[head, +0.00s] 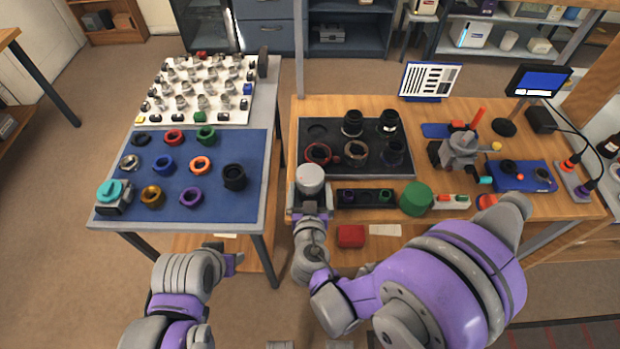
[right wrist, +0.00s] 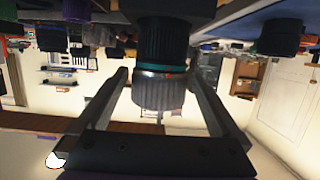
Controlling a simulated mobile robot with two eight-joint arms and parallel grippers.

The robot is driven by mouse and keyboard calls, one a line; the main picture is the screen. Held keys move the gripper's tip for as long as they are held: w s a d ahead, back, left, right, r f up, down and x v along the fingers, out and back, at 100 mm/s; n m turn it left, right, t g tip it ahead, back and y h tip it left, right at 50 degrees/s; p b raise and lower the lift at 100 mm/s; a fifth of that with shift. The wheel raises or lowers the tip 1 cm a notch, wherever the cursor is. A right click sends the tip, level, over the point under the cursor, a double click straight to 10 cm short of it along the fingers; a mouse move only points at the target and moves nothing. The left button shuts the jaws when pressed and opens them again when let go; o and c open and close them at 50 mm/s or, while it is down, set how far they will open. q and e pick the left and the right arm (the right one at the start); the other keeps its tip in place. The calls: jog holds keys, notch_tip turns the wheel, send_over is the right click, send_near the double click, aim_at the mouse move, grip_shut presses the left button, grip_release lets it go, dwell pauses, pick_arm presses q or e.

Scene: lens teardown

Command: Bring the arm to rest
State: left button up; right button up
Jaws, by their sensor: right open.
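My right arm comes in from the lower right of the head view. Its forearm reaches up to the front left of the wooden bench, and the gripper there (head: 309,208) is largely hidden by the wrist. In the right wrist view the gripper (right wrist: 165,88) is open, with one finger on each side of a lens barrel (right wrist: 160,85) and visible gaps between. The barrel is black with a teal ring and a ribbed silver end. A pale cylinder, apparently this barrel, shows in the head view (head: 311,178). My left gripper (head: 235,261) is low at left, over the floor; its jaws are unclear.
A dark tray (head: 335,133) of lens rings lies behind my right gripper. The left table has a blue mat (head: 215,165) with several rings.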

jog(key=v, duration=0.5)
jog(key=shift+s+r, duration=0.1)
jog(key=shift+s, duration=0.25)
jog(key=shift+d, duration=0.1)
